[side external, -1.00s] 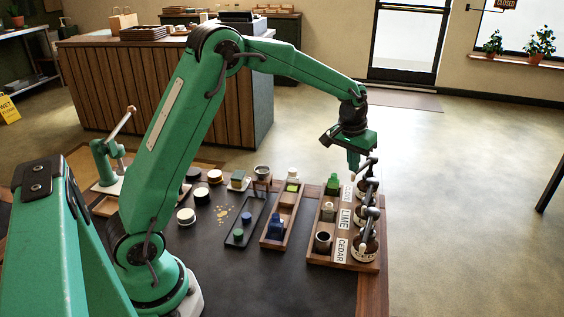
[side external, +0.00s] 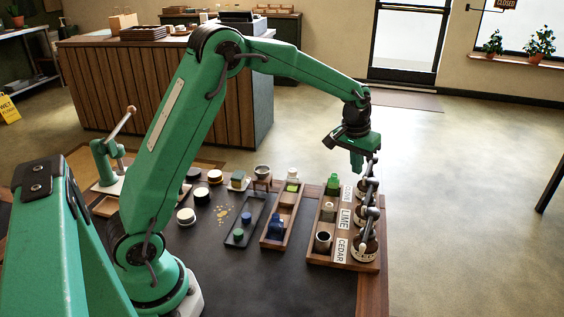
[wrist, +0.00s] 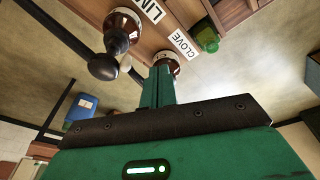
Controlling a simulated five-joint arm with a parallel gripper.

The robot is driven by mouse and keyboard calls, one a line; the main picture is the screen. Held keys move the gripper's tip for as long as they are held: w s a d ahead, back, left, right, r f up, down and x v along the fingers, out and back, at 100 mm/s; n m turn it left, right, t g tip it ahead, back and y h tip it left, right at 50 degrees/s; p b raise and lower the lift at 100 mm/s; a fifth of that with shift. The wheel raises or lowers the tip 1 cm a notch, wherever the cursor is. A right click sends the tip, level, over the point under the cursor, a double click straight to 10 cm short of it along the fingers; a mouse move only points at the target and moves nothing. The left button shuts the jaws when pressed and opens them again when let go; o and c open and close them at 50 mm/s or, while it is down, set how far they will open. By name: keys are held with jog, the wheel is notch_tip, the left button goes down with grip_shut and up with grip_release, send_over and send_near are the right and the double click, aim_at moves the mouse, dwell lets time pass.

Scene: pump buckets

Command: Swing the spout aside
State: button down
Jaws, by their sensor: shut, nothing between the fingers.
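Brown pump buckets with grey spouts stand in a row along the right of a wooden rack (side external: 314,254) in the side external view. The rack has labels reading LIME (side external: 345,218) and CEDAR (side external: 341,249). The near pump bucket (side external: 366,246) is by CEDAR. My gripper (side external: 358,168) is shut and empty, pointing down beside the far end of the row. In the wrist view, my closed fingers (wrist: 160,86) partly cover the bucket by the CLOVE label (wrist: 185,44). A dark round-ended spout (wrist: 104,66) is left of the fingers, near the LIME bucket (wrist: 121,30). Contact cannot be told.
A green block (side external: 333,184) and a dark cup (side external: 323,241) sit in the rack. A wooden tray with a blue bottle (side external: 277,227) and a black tray (side external: 235,237) lie further left. Open floor lies to the right of the table.

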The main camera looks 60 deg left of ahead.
jog(key=shift+a, duration=0.2)
jog(key=shift+r, duration=0.1)
notch_tip(320, 180, up, 7)
dwell(1.0)
jog(key=shift+s, duration=0.1)
jog(key=s+d+r+m+t, duration=0.1)
jog(key=s+r, duration=0.3)
jog(key=s, duration=0.4)
jog(key=s+d+r+t, duration=0.1)
jog(key=s+r, duration=0.2)
jog(key=s, duration=0.5)
jog(key=s+f+m, duration=0.1)
jog(key=s, duration=0.6)
jog(key=s+d+f+m+t, duration=0.1)
jog(key=s+f, duration=0.1)
jog(key=s, duration=0.6)
jog(key=shift+s+d+f, duration=0.15)
jog(key=shift+s+f, duration=0.1)
jog(key=shift+s, duration=0.05)
